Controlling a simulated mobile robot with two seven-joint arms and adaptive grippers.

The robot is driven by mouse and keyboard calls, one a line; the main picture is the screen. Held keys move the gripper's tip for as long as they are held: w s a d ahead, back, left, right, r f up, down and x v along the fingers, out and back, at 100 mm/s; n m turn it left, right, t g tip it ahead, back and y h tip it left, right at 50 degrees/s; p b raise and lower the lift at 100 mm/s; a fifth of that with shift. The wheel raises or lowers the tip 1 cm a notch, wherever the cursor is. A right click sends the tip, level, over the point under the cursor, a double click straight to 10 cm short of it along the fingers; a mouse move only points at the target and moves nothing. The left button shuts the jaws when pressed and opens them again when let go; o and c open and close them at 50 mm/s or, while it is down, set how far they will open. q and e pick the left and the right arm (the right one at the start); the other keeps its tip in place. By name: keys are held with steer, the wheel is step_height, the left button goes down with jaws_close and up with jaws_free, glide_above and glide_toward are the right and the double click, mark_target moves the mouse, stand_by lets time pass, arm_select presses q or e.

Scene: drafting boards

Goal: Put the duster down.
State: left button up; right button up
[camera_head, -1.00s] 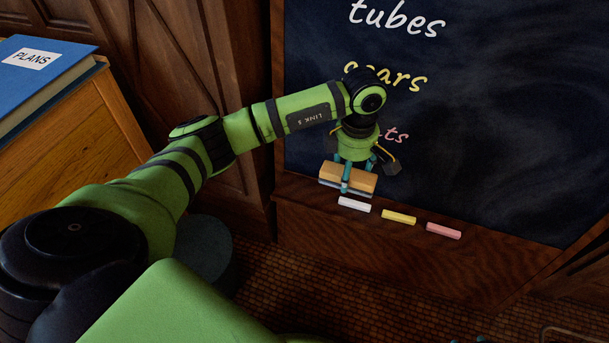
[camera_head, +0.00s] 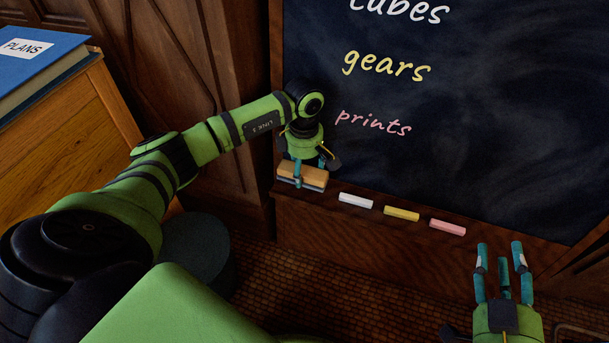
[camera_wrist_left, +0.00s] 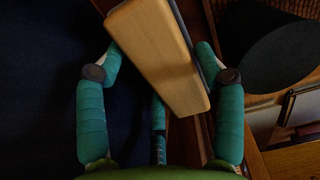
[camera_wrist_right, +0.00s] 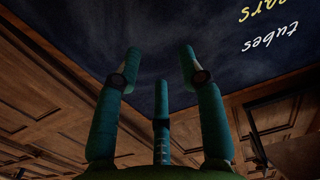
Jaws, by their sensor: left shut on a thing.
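The duster (camera_head: 304,175) has a tan wooden back and a dark grey underside. It is at the left end of the chalk ledge (camera_head: 318,206), below the blackboard. My left gripper (camera_head: 301,172) is shut on it, with fingers on both sides, as the left wrist view shows with the duster (camera_wrist_left: 158,52) between the fingertips. I cannot tell for sure whether its underside touches the ledge. My right gripper (camera_head: 502,256) is empty with its fingers apart, in front of the board's lower right; its spread fingers also show in the right wrist view (camera_wrist_right: 160,70).
White chalk (camera_head: 356,200), yellow chalk (camera_head: 401,213) and pink chalk (camera_head: 447,226) lie in a row on the ledge, right of the duster. The blackboard (camera_head: 480,130) bears written words. A wooden cabinet (camera_head: 80,135) with a blue book (camera_head: 35,65) stands at left.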

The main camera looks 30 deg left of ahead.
arm_select(q)
step_height(320, 180, down, 3)
steer(key=shift+r+b, duration=0.2)
steer(key=shift+b, duration=0.1)
arm_select(e)
steer(key=r+t, duration=0.1)
steer(key=a+r+y, duration=0.1)
steer(key=r, duration=0.1)
steer(key=r+t, duration=0.1)
steer(key=r, duration=0.1)
steer(key=shift+s+a+n+t+y, duration=0.2)
steer(key=shift+s+n+t+y, duration=0.1)
steer(key=shift+y, duration=0.1)
arm_select(q)
steer(key=shift+f, duration=0.15)
arm_select(e)
steer(key=shift+r, duration=0.2)
steer(key=shift+s+a+r, duration=0.1)
steer(key=shift+s+r, duration=0.05)
steer(key=shift+r, duration=0.15)
arm_select(q)
steer(key=o, duration=1)
arm_select(e)
steer(key=shift+r+t+y, duration=0.15)
steer(key=shift+t+y, duration=0.15)
